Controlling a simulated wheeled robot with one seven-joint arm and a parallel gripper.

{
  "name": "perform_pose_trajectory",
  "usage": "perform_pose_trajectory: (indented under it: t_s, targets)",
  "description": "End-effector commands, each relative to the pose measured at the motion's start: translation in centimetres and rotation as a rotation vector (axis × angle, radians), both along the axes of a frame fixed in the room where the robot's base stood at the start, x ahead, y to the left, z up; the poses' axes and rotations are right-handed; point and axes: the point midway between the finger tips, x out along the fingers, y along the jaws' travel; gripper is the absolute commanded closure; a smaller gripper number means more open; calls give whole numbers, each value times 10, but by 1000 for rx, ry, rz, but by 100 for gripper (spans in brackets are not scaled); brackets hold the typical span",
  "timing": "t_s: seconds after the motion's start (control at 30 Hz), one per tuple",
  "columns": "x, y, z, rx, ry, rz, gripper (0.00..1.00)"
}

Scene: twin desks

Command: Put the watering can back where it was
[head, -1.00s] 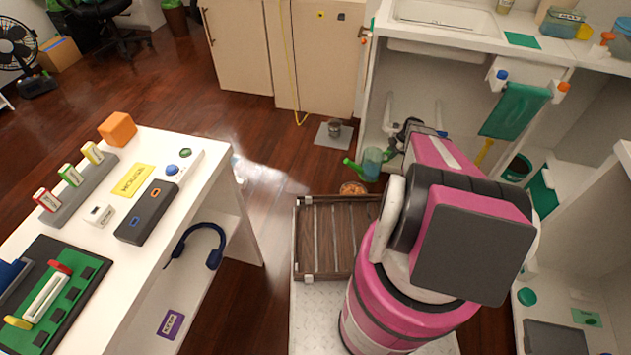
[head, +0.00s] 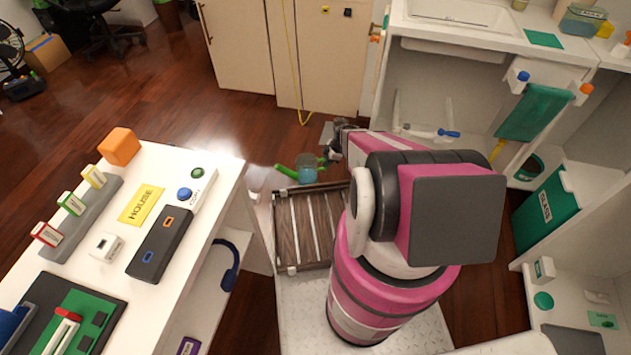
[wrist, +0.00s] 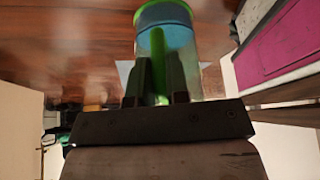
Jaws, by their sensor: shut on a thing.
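The watering can (head: 307,174) is a translucent blue-teal vessel with green parts, its green spout pointing left in the head view. In the wrist view the can (wrist: 184,45) shows its round green rim at the top and a green handle between the fingers. My gripper (wrist: 158,78) is shut on that handle. In the head view my gripper (head: 328,156) is beside the can, partly hidden by my arm. The can is beyond the wooden crate, over the dark floor; I cannot tell its exact height.
The slatted wooden crate (head: 308,226) lies in front of my body. A white desk (head: 222,180) with gadgets stands left. Open floor (head: 230,115) lies beyond the crate.

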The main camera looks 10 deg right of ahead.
Motion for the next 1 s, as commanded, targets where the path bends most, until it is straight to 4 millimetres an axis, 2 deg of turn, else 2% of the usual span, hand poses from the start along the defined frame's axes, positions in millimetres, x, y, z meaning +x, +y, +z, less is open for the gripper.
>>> perform_pose_trajectory:
  t_s: [0.17,0.7,0.83,1.0]
  targets:
    - [0,-1,-5,1,1,-9,100]
    - [53,-83,-63,2,2,-10,100]
    - [57,-92,-69,1,1,-9,100]
    - [58,-94,-75,2,2,-8,100]
